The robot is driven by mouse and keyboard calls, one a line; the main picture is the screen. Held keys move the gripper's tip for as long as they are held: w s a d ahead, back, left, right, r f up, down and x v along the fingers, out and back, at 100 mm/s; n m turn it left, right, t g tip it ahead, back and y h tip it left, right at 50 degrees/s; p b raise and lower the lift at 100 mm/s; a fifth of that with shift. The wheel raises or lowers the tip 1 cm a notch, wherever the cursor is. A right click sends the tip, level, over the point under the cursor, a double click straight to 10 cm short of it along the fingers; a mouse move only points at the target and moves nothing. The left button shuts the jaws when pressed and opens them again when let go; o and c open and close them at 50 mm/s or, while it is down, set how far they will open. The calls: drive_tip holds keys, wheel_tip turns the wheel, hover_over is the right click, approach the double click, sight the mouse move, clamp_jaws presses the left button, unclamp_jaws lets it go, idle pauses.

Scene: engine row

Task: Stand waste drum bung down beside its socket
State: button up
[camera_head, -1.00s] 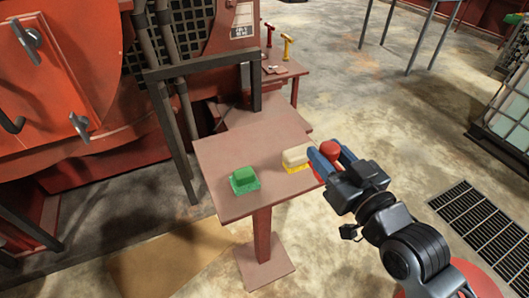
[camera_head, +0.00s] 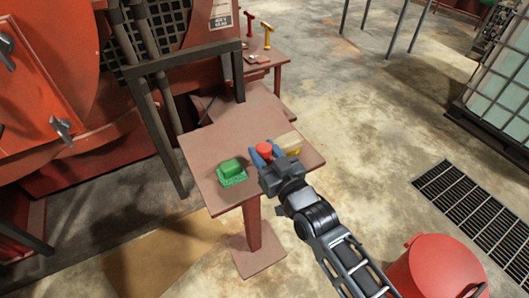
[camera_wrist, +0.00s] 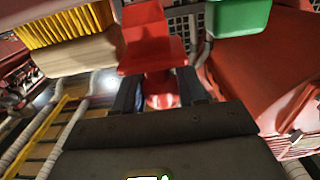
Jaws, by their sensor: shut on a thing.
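My gripper (camera_head: 265,153) is shut on a red bung (camera_head: 264,148), whose rounded top shows between the blue fingers. In the wrist view the bung (camera_wrist: 152,55) has a wide, flat-sided part, with a narrower rounded part between the fingers. In the head view it is over the small table (camera_head: 214,147), between a green block and a cream block. I cannot tell whether it touches the tabletop. A red drum (camera_head: 437,268) stands on the floor at the lower right, partly cut off. I cannot make out a socket.
The green block (camera_head: 231,169) with green bristles is left of my gripper. The cream block (camera_head: 288,141) with yellow bristles is close on its right. Red machinery (camera_head: 60,60) stands left of the table. A floor grate (camera_head: 465,200) lies to the right.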

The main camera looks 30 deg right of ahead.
drive_tip(key=shift+f, duration=0.25)
drive_tip(key=shift+f, duration=0.15)
drive_tip(key=o, duration=1.1)
